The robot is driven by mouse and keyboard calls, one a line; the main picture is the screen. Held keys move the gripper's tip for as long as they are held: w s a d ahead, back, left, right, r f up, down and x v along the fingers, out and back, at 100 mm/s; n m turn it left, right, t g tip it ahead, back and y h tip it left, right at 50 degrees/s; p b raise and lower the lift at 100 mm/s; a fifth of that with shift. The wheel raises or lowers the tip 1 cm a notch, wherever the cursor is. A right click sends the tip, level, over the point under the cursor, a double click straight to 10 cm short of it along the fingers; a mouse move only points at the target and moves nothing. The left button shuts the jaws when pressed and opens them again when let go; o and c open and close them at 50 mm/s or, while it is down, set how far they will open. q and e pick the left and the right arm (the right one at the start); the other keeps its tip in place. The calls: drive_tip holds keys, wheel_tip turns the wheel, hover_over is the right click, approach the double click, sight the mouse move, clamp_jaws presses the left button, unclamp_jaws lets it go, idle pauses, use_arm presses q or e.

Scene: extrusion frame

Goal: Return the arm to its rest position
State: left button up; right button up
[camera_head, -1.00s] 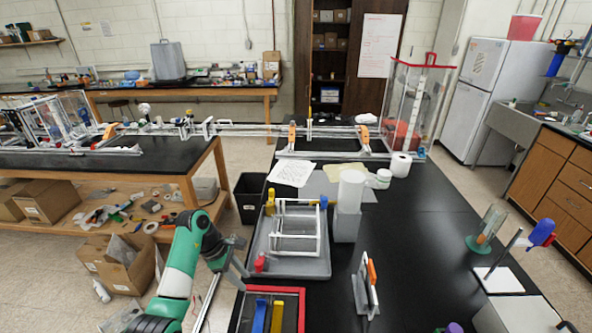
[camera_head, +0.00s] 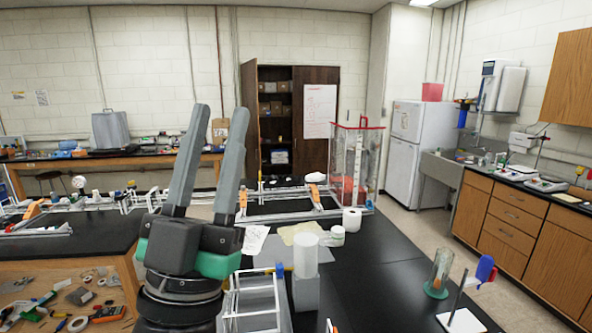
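My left gripper (camera_head: 221,112) stands upright in the left-middle of the head view, close to the camera. Its two long grey fingers point up and are spread apart, with only the background between them. My green and black wrist below it hides part of the bench and the gap between the tables. The white extrusion frame (camera_head: 252,303) is at the bottom, just right of my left wrist, partly cut off by the picture edge. My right gripper is not in view.
A white cylinder on a grey block (camera_head: 306,293), a paper roll (camera_head: 352,220) and a clear red-rimmed enclosure (camera_head: 357,160) stand on the black bench (camera_head: 385,275). A glass cylinder (camera_head: 438,272) stands near its right edge. The bench's middle right is clear.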

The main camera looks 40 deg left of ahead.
use_arm(q)
drive_tip(key=w+d+f+m+h, duration=0.1)
drive_tip(key=d+f+m+h, duration=0.1)
drive_tip(key=d+h, duration=0.6)
drive_tip(key=m+h, duration=0.1)
drive_tip(key=h, duration=0.5)
drive_tip(key=shift+w+d+f, duration=0.15)
drive_tip(key=shift+w+d, duration=0.2)
drive_tip(key=shift+w, duration=0.05)
